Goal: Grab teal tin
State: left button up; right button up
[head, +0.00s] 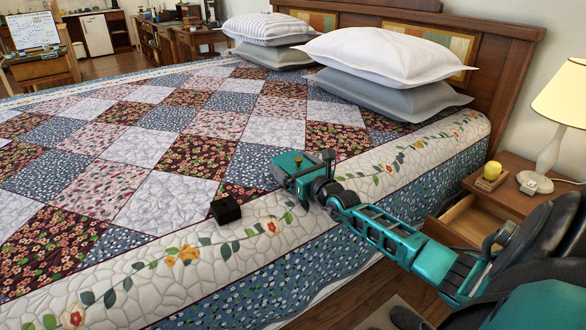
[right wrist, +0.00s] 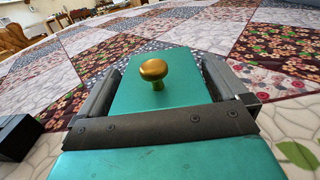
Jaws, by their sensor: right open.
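The teal tin (head: 287,162) is on the patchwork bed near its right side, partly hidden by my right gripper. In the right wrist view the teal tin (right wrist: 185,65) shows a flat teal top with a round brass knob. My right gripper (head: 304,181) is at the tin. In the right wrist view the right gripper (right wrist: 160,88) is open, with one dark finger on each side of the tin. I cannot tell whether the fingers touch it. My left gripper is not in view.
A small black cube (head: 226,210) lies on the quilt left of the tin. Pillows (head: 385,55) are piled by the headboard (head: 500,60). A nightstand (head: 520,200) with an open drawer, a lamp (head: 560,95) and a yellow object (head: 492,170) stands at right. Most of the quilt is clear.

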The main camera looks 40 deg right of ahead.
jog(key=shift+w+d, duration=0.1)
jog(key=shift+w, duration=0.25)
jog(key=c, duration=1)
